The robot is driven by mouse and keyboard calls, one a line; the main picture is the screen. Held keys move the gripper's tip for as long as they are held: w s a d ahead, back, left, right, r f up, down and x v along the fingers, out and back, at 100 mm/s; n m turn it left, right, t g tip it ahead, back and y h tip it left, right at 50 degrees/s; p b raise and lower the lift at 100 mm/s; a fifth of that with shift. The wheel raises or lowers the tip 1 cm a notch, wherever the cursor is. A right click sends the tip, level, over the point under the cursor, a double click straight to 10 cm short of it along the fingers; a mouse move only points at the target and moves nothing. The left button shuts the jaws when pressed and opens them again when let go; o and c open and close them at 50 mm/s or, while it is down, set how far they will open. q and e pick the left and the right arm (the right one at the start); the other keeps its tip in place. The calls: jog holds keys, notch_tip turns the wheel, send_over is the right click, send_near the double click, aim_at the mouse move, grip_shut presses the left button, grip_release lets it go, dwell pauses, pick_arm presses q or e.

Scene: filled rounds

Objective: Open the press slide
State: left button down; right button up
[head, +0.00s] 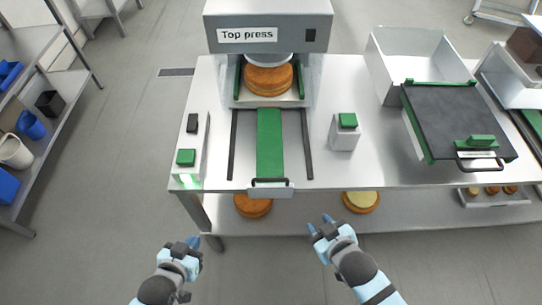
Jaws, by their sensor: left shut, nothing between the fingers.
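The press (268,22), a grey housing labelled "Top press", stands at the back of the steel table. A brown round cake (268,80) sits beneath its white head, on a plate with green sides. The press slide's green strip (270,140) runs forward from there between two dark rails to a dark handle (270,181) at the table's front edge. My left gripper (194,241) is shut and empty, in front of the table and left of the handle. My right gripper (320,223) is open and empty, in front of the table and right of the handle. Neither touches the handle.
A green-button box (344,132) stands right of the slide, and a panel with a green button (186,157) on the left. A dark hinged-looking lid (455,120) and white bin (412,55) are at right. Rounds (361,202) lie on the lower shelf.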

aim_at(271, 179)
jog(key=w+a+r+n+t+b, duration=0.1)
jog(key=w+a+n+b, duration=0.15)
jog(key=a+n, duration=0.5)
jog(key=w+a+n+t, duration=0.1)
jog(key=w+n, duration=0.1)
jog(key=w, duration=0.2)
jog(key=w+a+f+n+t+y, duration=0.1)
jog(key=w+a+n, duration=0.1)
jog(key=w+n, duration=0.1)
jog(key=w+a+f+n+t+y, duration=0.1)
jog(key=w+n, duration=0.1)
jog(key=w, duration=0.3)
jog(key=shift+w+a+f+n, duration=0.1)
jog(key=shift+a+f+n, duration=0.15)
jog(key=shift+a, duration=0.1)
grip_shut()
